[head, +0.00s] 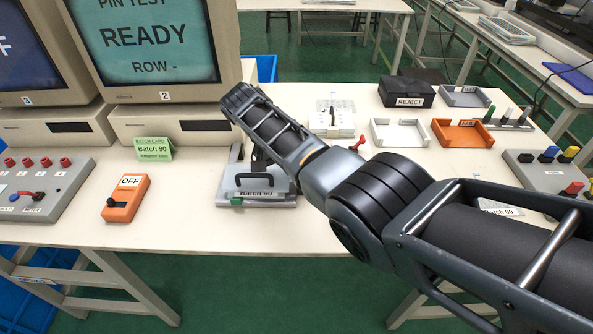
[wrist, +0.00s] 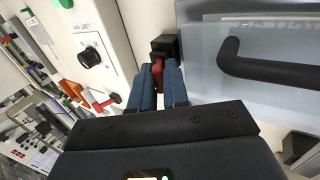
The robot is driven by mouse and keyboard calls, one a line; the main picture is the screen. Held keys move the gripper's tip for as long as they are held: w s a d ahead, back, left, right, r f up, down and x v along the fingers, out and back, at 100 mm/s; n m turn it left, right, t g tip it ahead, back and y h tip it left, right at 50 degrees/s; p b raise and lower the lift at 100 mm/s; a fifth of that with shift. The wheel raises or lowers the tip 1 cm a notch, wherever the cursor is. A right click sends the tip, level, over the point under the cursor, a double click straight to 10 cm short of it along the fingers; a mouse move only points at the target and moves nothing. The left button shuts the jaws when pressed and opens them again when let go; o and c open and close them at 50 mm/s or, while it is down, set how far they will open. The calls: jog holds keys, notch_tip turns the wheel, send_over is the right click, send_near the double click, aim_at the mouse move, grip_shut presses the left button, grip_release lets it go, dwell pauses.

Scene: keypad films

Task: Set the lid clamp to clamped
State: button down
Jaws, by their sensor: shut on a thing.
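In the head view the fixture (head: 240,183) stands on the table with a grey lid and a black handle, a label reading "Batch 90" at its front. In the wrist view the lid (wrist: 210,75) fills the right side, with its black bar handle (wrist: 275,68). A red clamp lever (wrist: 157,72) stands at the lid's edge beside a black block (wrist: 165,46). My gripper (wrist: 158,85) is shut on the red lever, its blue fingers on either side. In the head view my arm hides the gripper and the lever. I cannot tell the lever's setting.
A white box with a black knob (wrist: 91,52) stands close to the left of my fingers. An orange device reading "OFF" (head: 125,197) and a green batch card (head: 153,149) are left of the fixture. Trays and a black reject box (head: 407,92) are to the right.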

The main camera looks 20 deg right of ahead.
dwell(0.3)
jog(key=c, duration=1.2)
grip_release()
jog(key=shift+r+p, duration=0.1)
jog(key=shift+p, duration=0.25)
